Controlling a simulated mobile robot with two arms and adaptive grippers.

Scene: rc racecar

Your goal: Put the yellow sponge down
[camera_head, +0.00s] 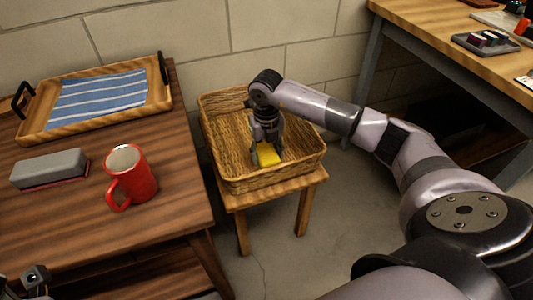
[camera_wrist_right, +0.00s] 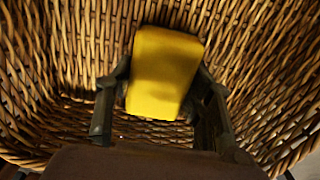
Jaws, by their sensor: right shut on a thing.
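The yellow sponge (camera_head: 268,156) is inside the wicker basket (camera_head: 304,169), low near its front side in the head view. My right gripper (camera_head: 266,150) reaches down into the basket and is shut on the sponge. In the right wrist view the sponge (camera_wrist_right: 164,72) sits between the two fingers of the right gripper (camera_wrist_right: 160,100), with woven basket wall and floor around it. I cannot tell whether the sponge touches the basket floor. Only a small part of my left gripper (camera_head: 36,282) shows at the lower left corner, and its fingers cannot be made out.
The basket stands on a small wooden stool (camera_head: 272,191) by the block wall. On the left table are a red mug (camera_head: 131,180), a grey eraser-like block (camera_head: 48,169) and a wooden tray (camera_head: 160,94) with a striped blue cloth (camera_head: 98,98). A workbench (camera_head: 440,35) stands at right.

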